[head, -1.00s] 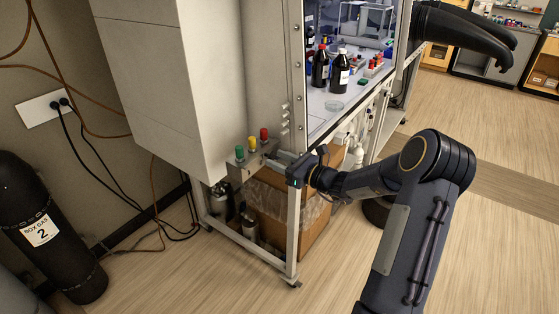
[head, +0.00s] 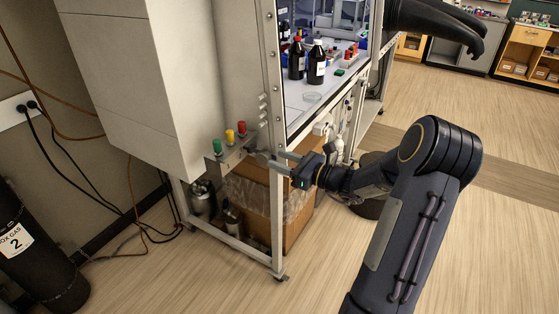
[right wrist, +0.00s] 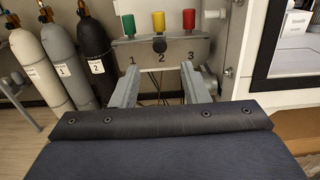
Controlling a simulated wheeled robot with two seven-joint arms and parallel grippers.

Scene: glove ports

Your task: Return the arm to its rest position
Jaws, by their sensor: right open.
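My right arm (head: 405,235) reaches from the lower right toward the glove box. My right gripper (head: 274,160) points left at the small valve panel (head: 231,151) on the box's side frame. In the right wrist view its two grey fingers (right wrist: 160,82) are spread apart, with nothing held between them. That view shows the panel face (right wrist: 139,56) ahead, numbered 1, 2 and 3, with a green (right wrist: 128,25), a yellow (right wrist: 158,21) and a red knob (right wrist: 189,19) on top. My left gripper is not in view.
The glove box frame leg (head: 278,225) stands beside the gripper, with a cardboard box (head: 260,208) underneath. A black glove (head: 440,20) sticks out at upper right. Gas cylinders (right wrist: 60,66) stand at left in the right wrist view. Open floor (head: 500,235) lies to the right.

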